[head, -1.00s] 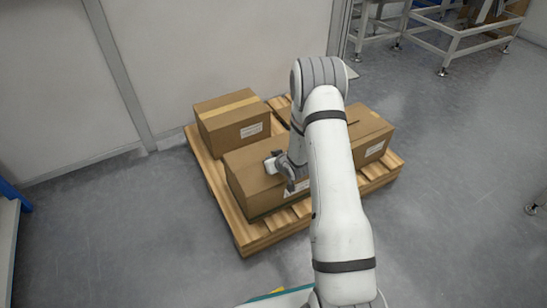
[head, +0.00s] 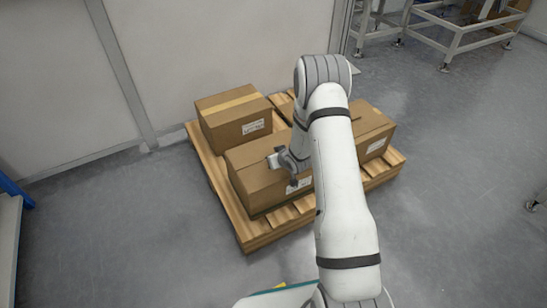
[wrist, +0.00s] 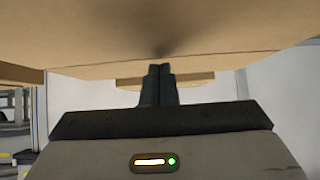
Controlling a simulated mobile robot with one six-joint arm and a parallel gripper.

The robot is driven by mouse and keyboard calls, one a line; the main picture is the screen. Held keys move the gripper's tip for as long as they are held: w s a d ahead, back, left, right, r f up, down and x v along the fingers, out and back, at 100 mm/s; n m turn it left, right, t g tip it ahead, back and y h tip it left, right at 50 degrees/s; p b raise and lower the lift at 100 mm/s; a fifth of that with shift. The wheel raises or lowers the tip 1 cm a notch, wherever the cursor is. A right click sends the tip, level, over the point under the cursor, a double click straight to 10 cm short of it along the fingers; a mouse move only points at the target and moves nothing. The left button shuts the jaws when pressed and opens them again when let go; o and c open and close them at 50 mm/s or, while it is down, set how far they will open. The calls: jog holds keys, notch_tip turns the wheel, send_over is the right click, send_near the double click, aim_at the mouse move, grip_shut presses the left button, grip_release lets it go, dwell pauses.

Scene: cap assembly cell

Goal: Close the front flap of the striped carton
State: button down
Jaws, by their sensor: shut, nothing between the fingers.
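A closed-looking brown carton (head: 262,187) sits at the front of the pallet, with a white label on its front side. A carton with a pale yellow tape stripe (head: 233,103) stands behind it at the left. I cannot tell for sure which is the striped carton, and no raised flap is clear in the head view. My gripper (wrist: 160,69) is shut and empty. In the head view it is over the right part of the front carton, partly hidden by my arm. In the wrist view its fingertips are at or very near a broad cardboard surface (wrist: 90,40); contact is unclear.
The wooden pallet (head: 223,205) carries the cartons. Another labelled carton (head: 375,128) is at the right, partly behind my arm. A light wall (head: 215,45) stands close behind the pallet. The floor (head: 455,190) is clear at the right.

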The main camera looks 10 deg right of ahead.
jog(key=shift+r+p, duration=0.35)
jog(key=shift+r, duration=0.45)
notch_tip(320, 180, up, 4)
jog(key=p, duration=0.3)
jog(key=shift+s+r, duration=0.1)
jog(key=shift+r, duration=0.15)
jog(key=p+v, duration=0.2)
jog(key=v, duration=0.7)
jog(key=s+d+r+m+g+h+p, duration=0.1)
jog(key=s+r+p, duration=0.3)
jog(key=r, duration=0.7)
jog(key=s+r+g+h+p, duration=0.1)
jog(key=s+r+h+p, duration=0.1)
jog(key=r+p, duration=0.65)
jog(key=s+d+r+m+g+h+p, duration=0.1)
jog(key=s+r+p, duration=0.15)
jog(key=r, duration=1.05)
jog(key=s+a+r+g+p, duration=0.2)
jog(key=s+r+p, duration=0.4)
jog(key=s+r, duration=0.5)
jog(key=s+a+r+m+g+y+p, duration=0.1)
jog(key=s+a+r+g+p, duration=0.1)
jog(key=s+r+p, duration=0.4)
jog(key=s+r, duration=0.5)
jog(key=shift+s+r, duration=0.3)
jog(key=shift+r, duration=0.05)
jog(key=shift+a, duration=0.2)
